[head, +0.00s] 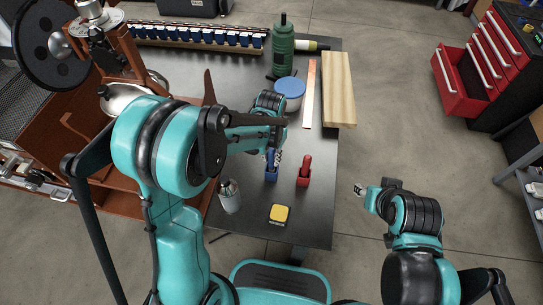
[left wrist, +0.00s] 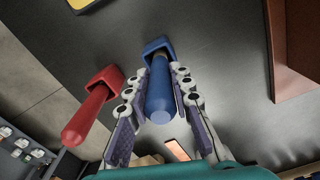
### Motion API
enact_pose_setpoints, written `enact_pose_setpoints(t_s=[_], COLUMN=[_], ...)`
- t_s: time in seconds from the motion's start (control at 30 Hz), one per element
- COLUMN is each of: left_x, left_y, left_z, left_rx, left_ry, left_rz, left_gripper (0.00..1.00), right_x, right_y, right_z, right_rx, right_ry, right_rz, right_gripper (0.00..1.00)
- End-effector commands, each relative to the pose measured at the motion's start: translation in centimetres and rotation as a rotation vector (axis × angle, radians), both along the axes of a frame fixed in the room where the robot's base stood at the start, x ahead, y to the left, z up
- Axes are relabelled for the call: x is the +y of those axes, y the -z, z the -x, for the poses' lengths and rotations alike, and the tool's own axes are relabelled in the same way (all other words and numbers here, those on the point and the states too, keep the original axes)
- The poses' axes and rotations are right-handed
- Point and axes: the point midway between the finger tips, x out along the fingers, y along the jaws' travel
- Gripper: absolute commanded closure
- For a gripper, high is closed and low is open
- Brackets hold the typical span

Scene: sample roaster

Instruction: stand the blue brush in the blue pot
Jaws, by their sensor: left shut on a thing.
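The blue pot (head: 271,174) stands on the dark table; in the left wrist view the blue pot (left wrist: 156,46) is just past my fingertips. My left gripper (head: 275,156) is above the pot. In the left wrist view my left gripper (left wrist: 157,80) is shut on the handle of the blue brush (left wrist: 160,97), with a finger on each side. The brush's far end is at the pot's mouth, in line with it; how deep it sits is hidden. My right gripper (head: 361,190) is off the table's right side, too small to tell its opening.
A red pot (head: 303,181) with a red brush (head: 306,163) stands close to the right. A yellow-topped block (head: 279,213) and a metal container (head: 229,197) are nearer. Behind are a blue-lidded tub (head: 290,87), a green bottle (head: 283,46) and a wooden board (head: 338,90).

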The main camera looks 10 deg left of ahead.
Motion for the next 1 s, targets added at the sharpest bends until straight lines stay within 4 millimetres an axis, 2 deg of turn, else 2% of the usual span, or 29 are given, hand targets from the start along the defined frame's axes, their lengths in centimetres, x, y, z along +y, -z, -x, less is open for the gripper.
enact_pose_setpoints(t_s=[0.43,0.47,0.53,0.57,0.87,1.0], left_x=[0.0,0.0,0.0,0.0,0.0,0.0], left_y=[1.3,1.3,1.3,1.3,1.1,-0.1], left_z=[0.0,0.0,0.0,0.0,0.0,0.0], left_rx=[0.0,0.0,0.0,0.0,0.0,0.0], left_ry=[0.0,0.0,0.0,0.0,0.0,0.0], left_rz=[0.0,0.0,0.0,0.0,0.0,0.0], left_gripper=[1.0,0.76,0.57,0.54,0.54,0.54], right_x=[0.0,0.0,0.0,0.0,0.0,0.0], right_y=[0.3,0.3,0.2,0.2,0.2,0.2], right_z=[0.0,0.0,0.0,0.0,0.0,0.0], right_rx=[0.0,0.0,0.0,0.0,0.0,0.0], right_ry=[0.0,0.0,0.0,0.0,0.0,0.0], right_rz=[0.0,0.0,0.0,0.0,0.0,0.0], right_gripper=[0.6,0.6,0.6,0.6,0.6,0.6])
